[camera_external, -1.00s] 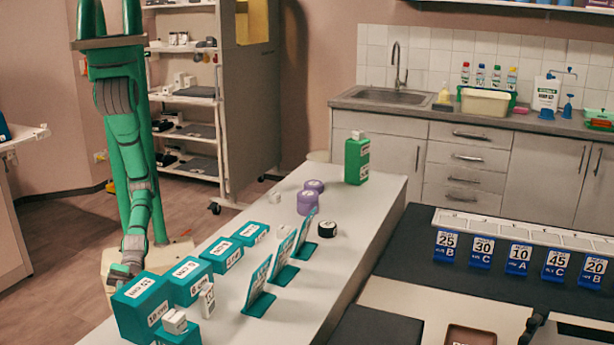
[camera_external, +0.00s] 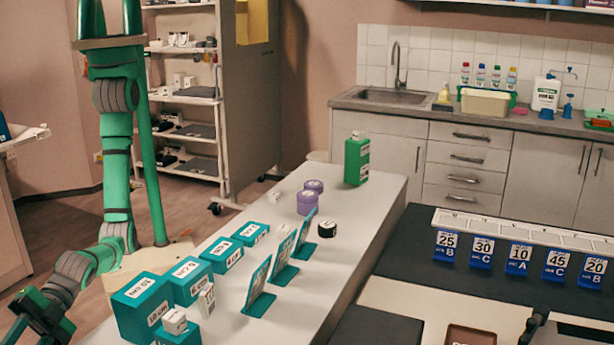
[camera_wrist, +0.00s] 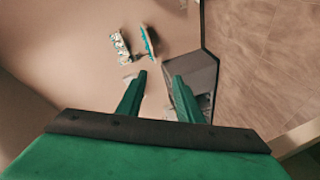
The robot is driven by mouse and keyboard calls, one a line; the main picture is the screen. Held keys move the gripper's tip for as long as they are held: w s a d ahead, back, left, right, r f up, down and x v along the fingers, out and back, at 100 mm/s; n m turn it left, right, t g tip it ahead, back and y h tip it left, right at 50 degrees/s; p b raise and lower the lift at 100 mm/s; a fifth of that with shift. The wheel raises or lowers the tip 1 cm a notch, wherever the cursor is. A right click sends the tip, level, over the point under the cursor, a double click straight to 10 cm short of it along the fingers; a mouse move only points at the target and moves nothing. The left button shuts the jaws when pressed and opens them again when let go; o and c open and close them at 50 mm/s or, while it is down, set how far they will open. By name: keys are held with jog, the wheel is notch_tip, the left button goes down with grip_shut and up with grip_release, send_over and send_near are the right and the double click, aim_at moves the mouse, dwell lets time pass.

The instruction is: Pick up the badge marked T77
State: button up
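I cannot read T77 on anything in either view, so I cannot tell which thing is the badge. My gripper (camera_external: 40,318) is at the lower left of the external view, left of the white table and apart from its things. In the wrist view my gripper (camera_wrist: 159,78) has its two green fingers spread apart with nothing between them. Blue tags (camera_external: 518,258) stand in a row on the dark surface at right, marked 25 B, 30 C, 10 A, 45 C and 20 B. Teal upright stands (camera_external: 259,288) on the white table have unreadable faces.
The wrist view shows a dark box (camera_wrist: 196,72), a patterned item (camera_wrist: 120,48) and brown floor (camera_wrist: 265,60).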

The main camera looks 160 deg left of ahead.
jog(key=w+d+r+n+h, duration=0.1)
jog(key=w+d+r, duration=0.2)
jog(key=r, duration=0.3)
jog(key=w+d+r+h, duration=0.1)
jog(key=w+d+r, duration=0.25)
jog(key=r, duration=0.25)
jog(key=a+r+n+g, duration=0.15)
jog(key=a+n, duration=0.35)
jog(key=a, duration=0.5)
jog(key=n+y, duration=0.1)
jog(key=n, duration=1.2)
send_over(209, 285)
jog(key=f, duration=0.2)
jog(key=f+g, duration=0.1)
jog(key=shift+s+f, duration=0.2)
jog(key=shift+s, duration=0.05)
jog(key=s+a, duration=0.1)
jog(key=s, duration=0.1)
jog(key=s+a+f+n, duration=0.1)
jog(key=s+a, duration=0.1)
jog(key=s+a+f+n+g, duration=0.1)
jog(key=s, duration=0.2)
jog(key=shift+a+f, duration=0.2)
jog(key=shift+f, duration=0.05)
jog(key=x, duration=1)
jog(key=shift+w+a, duration=0.25)
jog(key=shift+w, duration=0.1)
